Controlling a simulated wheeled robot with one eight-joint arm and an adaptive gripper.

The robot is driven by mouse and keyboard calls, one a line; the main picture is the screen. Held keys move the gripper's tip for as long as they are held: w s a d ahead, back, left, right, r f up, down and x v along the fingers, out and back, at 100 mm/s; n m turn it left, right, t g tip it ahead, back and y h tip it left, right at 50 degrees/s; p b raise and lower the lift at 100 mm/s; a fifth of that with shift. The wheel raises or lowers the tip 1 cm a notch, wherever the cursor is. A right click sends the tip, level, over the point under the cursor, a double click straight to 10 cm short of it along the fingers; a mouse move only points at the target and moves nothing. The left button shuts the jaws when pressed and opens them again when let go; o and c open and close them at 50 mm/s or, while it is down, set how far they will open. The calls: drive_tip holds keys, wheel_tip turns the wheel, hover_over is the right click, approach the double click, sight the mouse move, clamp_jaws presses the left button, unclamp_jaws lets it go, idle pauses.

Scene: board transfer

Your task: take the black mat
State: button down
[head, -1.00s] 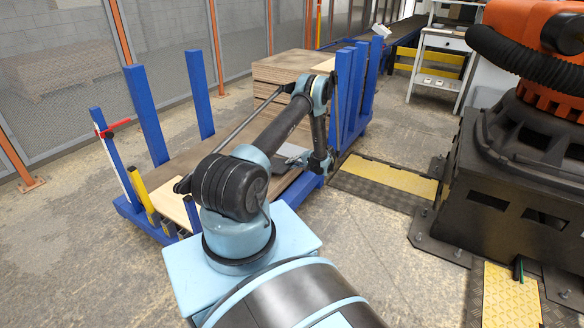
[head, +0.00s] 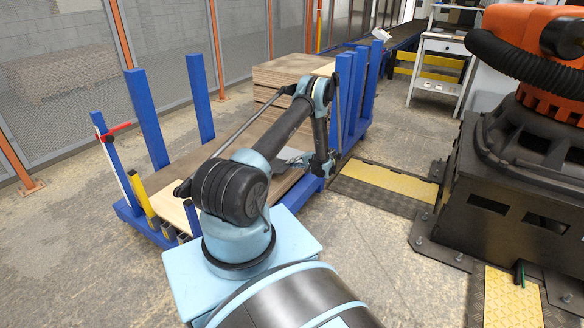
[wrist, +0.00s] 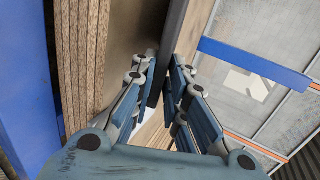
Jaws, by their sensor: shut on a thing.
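My gripper (wrist: 161,86) points into the blue-posted cart, at the side of a stack of brown boards. A smooth dark grey-brown surface (wrist: 133,40) lies just beyond the fingertips in the wrist view. In the head view my arm reaches over the cart and its end hangs low by the cart's right side, where the fingertips are hidden.
The board stack (head: 284,70) stands at the cart's far end. Blue posts (head: 147,118) rise along both sides. A black-and-yellow floor plate (head: 392,183) lies right of the cart. An orange robot (head: 548,50) on a black base (head: 500,205) stands at the right.

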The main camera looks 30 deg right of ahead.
drive_tip(key=shift+r+t+y, duration=0.6)
drive_tip(key=shift+r+t, duration=0.3)
drive_tip(key=shift+r, duration=0.2)
